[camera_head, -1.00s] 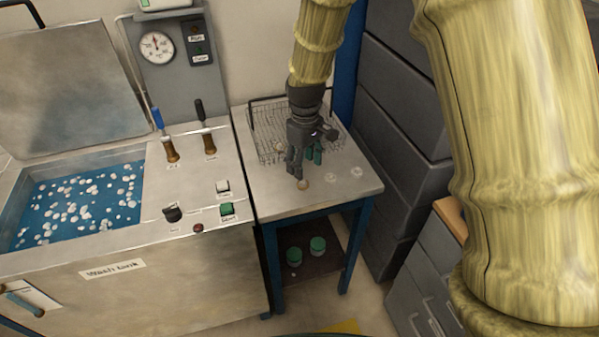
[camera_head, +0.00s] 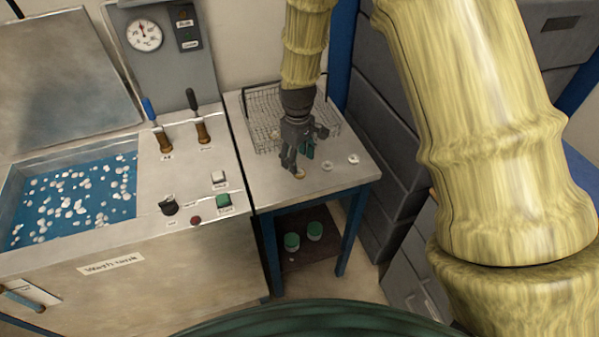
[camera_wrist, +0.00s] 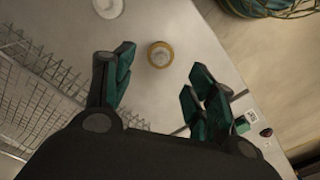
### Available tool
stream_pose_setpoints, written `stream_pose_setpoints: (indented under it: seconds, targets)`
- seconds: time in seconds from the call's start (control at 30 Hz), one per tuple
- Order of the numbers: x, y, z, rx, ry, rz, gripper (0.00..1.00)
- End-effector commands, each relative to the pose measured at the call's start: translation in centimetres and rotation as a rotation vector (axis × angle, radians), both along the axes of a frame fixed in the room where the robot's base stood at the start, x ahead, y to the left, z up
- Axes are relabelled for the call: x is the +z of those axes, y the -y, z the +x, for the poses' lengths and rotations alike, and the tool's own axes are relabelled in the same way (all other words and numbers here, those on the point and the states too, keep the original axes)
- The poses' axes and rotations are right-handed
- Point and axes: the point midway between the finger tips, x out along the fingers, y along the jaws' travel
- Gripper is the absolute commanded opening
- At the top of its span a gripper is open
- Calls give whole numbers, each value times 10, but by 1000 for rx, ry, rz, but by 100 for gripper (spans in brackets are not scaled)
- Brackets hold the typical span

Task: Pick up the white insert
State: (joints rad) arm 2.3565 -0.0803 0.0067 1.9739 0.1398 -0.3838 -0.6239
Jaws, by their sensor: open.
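Small round pieces lie on the metal side table (camera_head: 340,178). One is a pale disc with a brass-coloured rim (camera_head: 299,172), also in the wrist view (camera_wrist: 160,54). A white disc (camera_wrist: 107,6) shows at the wrist view's top edge.
A wire basket (camera_head: 262,112) stands at the table's back, close to my gripper; its mesh fills the wrist view's left. The wash tank (camera_head: 70,205) is to the left. Several grey drawers (camera_head: 375,130) stand right.

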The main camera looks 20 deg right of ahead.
Motion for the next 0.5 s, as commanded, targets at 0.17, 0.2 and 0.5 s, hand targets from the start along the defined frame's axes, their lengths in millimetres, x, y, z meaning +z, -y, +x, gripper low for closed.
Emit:
stream_pose_setpoints:
  seconds: [0.17, 0.2, 0.5]
  targets:
    - [-13, 1, -3, 3, -4, 0, 56]
    - [-17, 2, -4, 3, -4, 0, 56]
    - [-43, 3, -5, 3, -1, 0, 56]
